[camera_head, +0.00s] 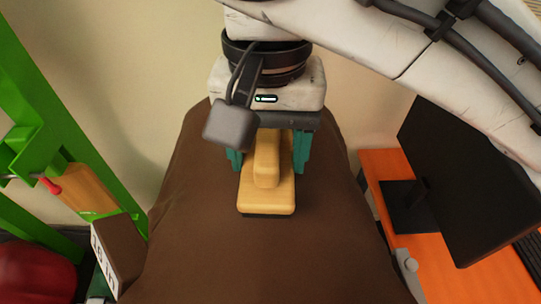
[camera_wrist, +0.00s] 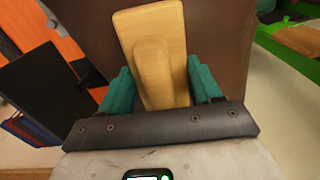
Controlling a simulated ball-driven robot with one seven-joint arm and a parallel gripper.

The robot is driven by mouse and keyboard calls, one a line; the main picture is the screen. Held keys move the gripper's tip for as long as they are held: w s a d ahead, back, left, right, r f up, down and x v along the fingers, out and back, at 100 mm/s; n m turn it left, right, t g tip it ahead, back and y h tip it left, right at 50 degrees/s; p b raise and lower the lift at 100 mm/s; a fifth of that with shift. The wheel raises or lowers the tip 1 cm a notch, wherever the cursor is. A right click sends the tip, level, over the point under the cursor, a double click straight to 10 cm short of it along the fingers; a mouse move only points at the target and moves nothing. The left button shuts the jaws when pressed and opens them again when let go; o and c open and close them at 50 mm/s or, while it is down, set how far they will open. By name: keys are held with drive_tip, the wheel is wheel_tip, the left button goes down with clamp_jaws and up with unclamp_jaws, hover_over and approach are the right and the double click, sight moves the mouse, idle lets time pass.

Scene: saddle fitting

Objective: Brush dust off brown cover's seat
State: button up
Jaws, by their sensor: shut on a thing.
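My gripper (camera_head: 268,160) is shut on a light wooden brush (camera_head: 267,196), with a teal finger on each side of its raised handle. The dark underside of the brush is against or just above the brown cover (camera_head: 270,265); I cannot tell whether it touches. The cover spreads broad and smooth below and behind my gripper. In the wrist view the brush (camera_wrist: 152,32) extends out between the teal fingers (camera_wrist: 160,88), over the brown cover (camera_wrist: 212,40). I can make out no dust on the cover. The part under the brush is hidden.
An orange desk (camera_head: 375,165) with a dark monitor (camera_head: 455,190) stands close on the right. A green frame (camera_head: 75,120) rises on the left, with a brown box (camera_head: 118,250) and a red object (camera_head: 35,272) low down. A beige wall (camera_head: 150,60) is behind.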

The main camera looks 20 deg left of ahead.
drive_tip(key=shift+w+a, duration=0.2)
drive_tip(key=shift+w, duration=0.25)
drive_tip(key=shift+r, duration=0.1)
drive_tip(key=shift+r, duration=2.95)
drive_tip(key=shift+r, duration=0.15)
drive_tip(key=shift+r, duration=1.35)
drive_tip(key=shift+s, duration=0.1)
